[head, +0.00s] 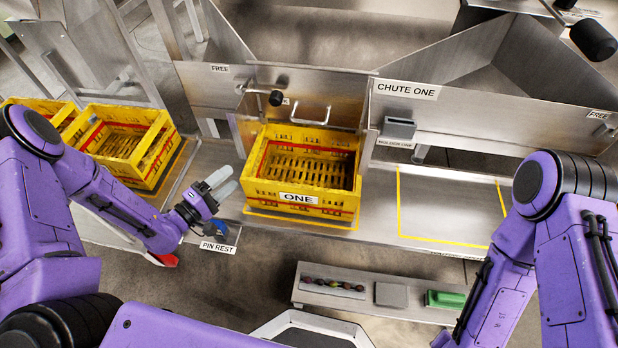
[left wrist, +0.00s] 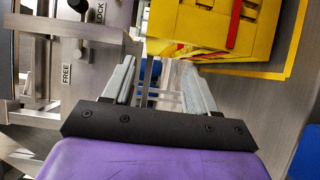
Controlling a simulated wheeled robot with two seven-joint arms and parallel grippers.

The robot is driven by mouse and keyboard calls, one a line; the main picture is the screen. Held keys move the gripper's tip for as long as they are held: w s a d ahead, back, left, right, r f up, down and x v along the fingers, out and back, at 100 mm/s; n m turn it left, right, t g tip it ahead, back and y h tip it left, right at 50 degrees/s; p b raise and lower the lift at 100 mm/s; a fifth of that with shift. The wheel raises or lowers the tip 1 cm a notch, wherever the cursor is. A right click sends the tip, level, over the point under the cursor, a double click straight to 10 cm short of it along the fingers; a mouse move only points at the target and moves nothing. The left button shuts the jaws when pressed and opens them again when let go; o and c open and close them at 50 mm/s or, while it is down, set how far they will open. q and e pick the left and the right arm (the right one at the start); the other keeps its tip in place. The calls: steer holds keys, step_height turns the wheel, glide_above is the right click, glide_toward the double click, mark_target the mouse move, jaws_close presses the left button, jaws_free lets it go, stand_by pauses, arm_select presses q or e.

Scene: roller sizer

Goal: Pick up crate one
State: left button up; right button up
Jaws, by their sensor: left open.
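Crate one is a yellow slatted crate (head: 303,207) with a label reading ONE. In the head view it stands upright on the steel shelf, on a yellow-outlined spot below a chute gate, and looks empty. My left gripper (head: 226,182) is just left of the crate, apart from it, open and with nothing between its fingers. In the left wrist view the open fingers (left wrist: 165,85) show, with a yellow crate (left wrist: 225,30) beyond them at the upper right. My right arm shows at the right of the head view, but its gripper is out of view.
More yellow crates (head: 127,145) stand at the left. A PIN REST label (head: 218,247) lies below my left gripper. An empty yellow-outlined spot (head: 450,207) is right of crate one, under CHUTE ONE (head: 406,90). A low bench (head: 335,302) holds small items in front.

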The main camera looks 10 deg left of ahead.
mark_target(252, 155)
arm_select(q)
steer(key=x, duration=0.3)
steer(key=b+x, duration=0.1)
steer(key=x, duration=0.3)
steer(key=b+x, duration=0.1)
steer(key=x, duration=0.2)
steer(key=shift+w+a+r, duration=0.15)
steer(key=shift+w+r, duration=0.15)
steer(key=shift+r, duration=0.05)
jaws_close()
